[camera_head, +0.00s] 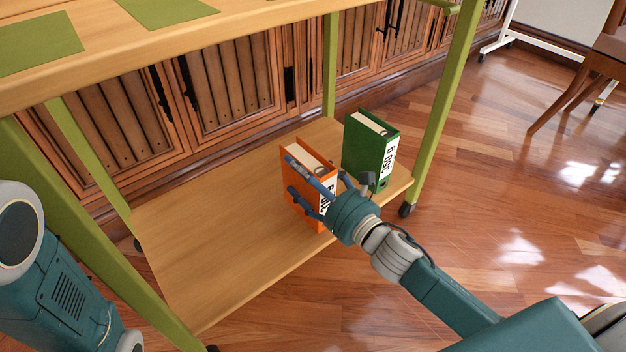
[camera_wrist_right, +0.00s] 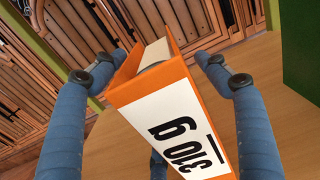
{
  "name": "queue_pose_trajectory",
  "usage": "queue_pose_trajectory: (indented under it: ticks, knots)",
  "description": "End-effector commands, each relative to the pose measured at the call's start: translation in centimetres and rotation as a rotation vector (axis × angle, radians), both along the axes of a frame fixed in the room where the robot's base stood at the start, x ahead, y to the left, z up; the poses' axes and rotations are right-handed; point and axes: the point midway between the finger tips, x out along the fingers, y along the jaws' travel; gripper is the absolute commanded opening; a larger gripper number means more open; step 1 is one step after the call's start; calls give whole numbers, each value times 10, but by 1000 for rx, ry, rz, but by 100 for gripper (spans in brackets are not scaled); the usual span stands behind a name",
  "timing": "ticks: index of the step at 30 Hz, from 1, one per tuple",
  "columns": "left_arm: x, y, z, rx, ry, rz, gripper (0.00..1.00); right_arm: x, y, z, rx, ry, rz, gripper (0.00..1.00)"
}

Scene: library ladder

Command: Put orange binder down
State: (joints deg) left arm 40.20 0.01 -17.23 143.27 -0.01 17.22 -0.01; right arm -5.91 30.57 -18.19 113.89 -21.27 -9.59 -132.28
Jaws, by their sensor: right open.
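The orange binder (camera_head: 296,206) stands upright on the lower wooden shelf (camera_head: 215,255) of a green-framed cart. Its white label shows dark figures and faces my right arm. My right gripper (camera_head: 312,184) is open around the binder, with its fingers on either side. In the right wrist view the orange binder (camera_wrist_right: 165,95) sits between the spread blue fingers, with gaps visible beside the upper fingertips. The lower fingers are partly hidden behind the binder. My left gripper is not in view; only part of my left arm shows at the left edge.
A green binder (camera_head: 368,150) stands on the same shelf just right of the orange one. The cart's upper shelf (camera_head: 150,50) holds green sheets above. Green posts (camera_head: 447,100) frame the cart. The shelf's left part is clear. A wooden chair (camera_head: 590,75) stands far right.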

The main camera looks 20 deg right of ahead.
Motion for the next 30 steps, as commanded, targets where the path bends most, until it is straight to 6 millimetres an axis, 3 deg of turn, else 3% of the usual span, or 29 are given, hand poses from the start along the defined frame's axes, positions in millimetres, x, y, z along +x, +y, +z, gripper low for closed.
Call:
queue_pose_trajectory:
  ticks: [18, 24, 30]
  knots:
    - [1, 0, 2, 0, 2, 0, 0, -96, -35, -2, 0, 3, -1, 74]
    - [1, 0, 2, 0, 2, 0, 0, -110, -40, -1, 0, 1, 0, 74]
    - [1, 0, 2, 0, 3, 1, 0, -112, -41, 0, -1, 0, 0, 74]
